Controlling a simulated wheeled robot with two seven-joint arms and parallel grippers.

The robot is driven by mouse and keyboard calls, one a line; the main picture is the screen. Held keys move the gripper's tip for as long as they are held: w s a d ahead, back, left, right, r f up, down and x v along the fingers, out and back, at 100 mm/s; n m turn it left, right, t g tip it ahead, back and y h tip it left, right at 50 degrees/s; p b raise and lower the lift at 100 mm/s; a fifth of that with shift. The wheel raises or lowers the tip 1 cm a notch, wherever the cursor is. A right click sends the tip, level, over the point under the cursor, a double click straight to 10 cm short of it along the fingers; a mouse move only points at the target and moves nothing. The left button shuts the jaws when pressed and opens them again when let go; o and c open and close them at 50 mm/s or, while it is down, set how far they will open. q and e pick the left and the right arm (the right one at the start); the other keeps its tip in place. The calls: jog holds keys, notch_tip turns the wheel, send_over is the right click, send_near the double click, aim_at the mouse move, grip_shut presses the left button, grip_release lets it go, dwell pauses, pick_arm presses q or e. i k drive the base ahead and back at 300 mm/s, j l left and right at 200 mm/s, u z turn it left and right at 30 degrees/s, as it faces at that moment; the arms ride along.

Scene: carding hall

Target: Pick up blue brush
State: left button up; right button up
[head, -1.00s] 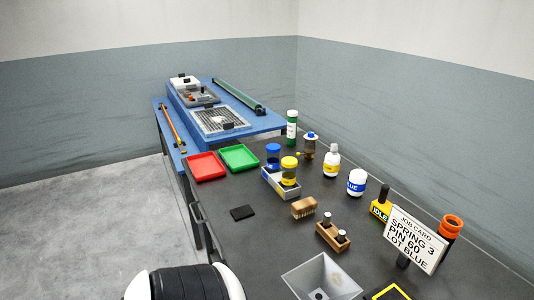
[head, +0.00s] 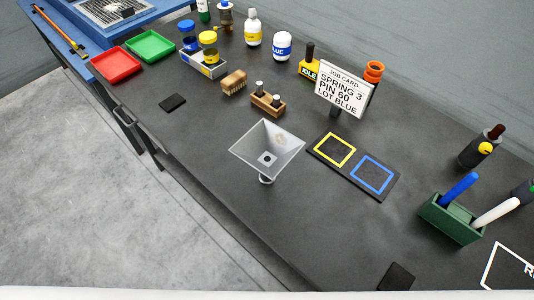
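A blue brush (head: 459,188) stands tilted in a small green holder (head: 452,219) at the right of the dark table. Only its blue upper part shows; its lower end is hidden inside the holder. A white stick-like tool (head: 496,212) leans in the same holder, just to the right of the blue one. Neither of my grippers is in the head view.
A grey funnel (head: 267,150) stands mid-table, left of a black pad with yellow and blue squares (head: 347,182). A job card (head: 343,89) stands behind. A dark knobbed object (head: 478,149) is behind the holder. The table's front area is mostly clear.

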aim_at(471, 179)
jog(key=z, duration=1.6)
jog(key=k+u, duration=0.35)
jog(key=k+j+u, duration=0.1)
jog(key=u, duration=0.25)
